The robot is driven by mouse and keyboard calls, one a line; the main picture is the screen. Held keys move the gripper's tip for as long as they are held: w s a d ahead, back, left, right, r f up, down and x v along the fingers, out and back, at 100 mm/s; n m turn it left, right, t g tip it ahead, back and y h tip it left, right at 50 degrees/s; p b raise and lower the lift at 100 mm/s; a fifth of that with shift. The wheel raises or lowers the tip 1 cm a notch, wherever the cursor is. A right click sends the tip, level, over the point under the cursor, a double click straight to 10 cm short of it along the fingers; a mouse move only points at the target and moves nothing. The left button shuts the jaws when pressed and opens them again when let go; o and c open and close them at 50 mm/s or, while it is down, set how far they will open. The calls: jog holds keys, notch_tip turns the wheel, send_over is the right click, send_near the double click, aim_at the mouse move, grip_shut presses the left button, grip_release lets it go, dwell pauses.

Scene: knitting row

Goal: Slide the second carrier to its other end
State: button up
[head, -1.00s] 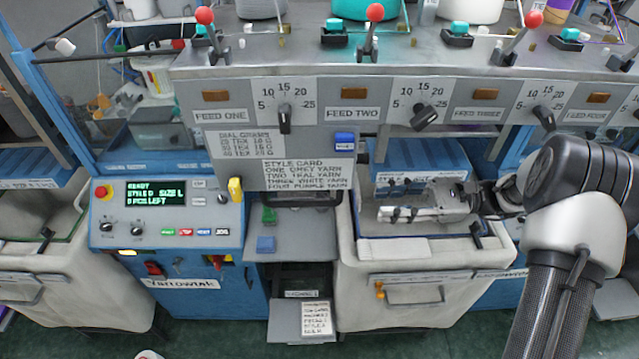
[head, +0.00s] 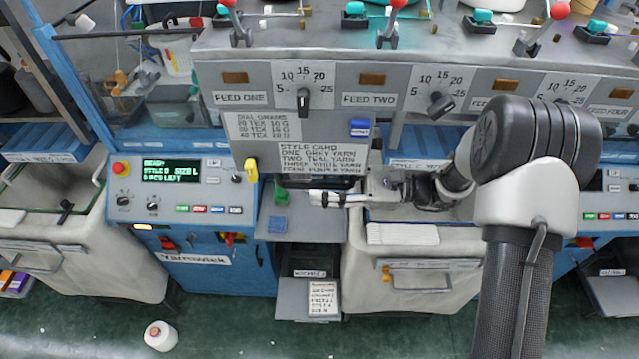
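My gripper (head: 318,198) reaches in from the right, below the style card panel. Its pale fingers point left, near a dark bar (head: 318,183) under the machine front. The fingers show side-on, so I cannot tell whether they are open or shut, or whether they touch anything. I cannot make out for sure which part is the second carrier.
The style card (head: 322,158) and FEED TWO label (head: 370,99) are on the panel above my gripper. A control box with a green display (head: 168,169) stands left. A pale bin (head: 410,285) is below my arm. A white cone (head: 160,335) lies on the floor.

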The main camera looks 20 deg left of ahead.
jog(key=shift+s+a, duration=0.15)
jog(key=shift+a, duration=0.35)
grip_shut()
dwell(0.5)
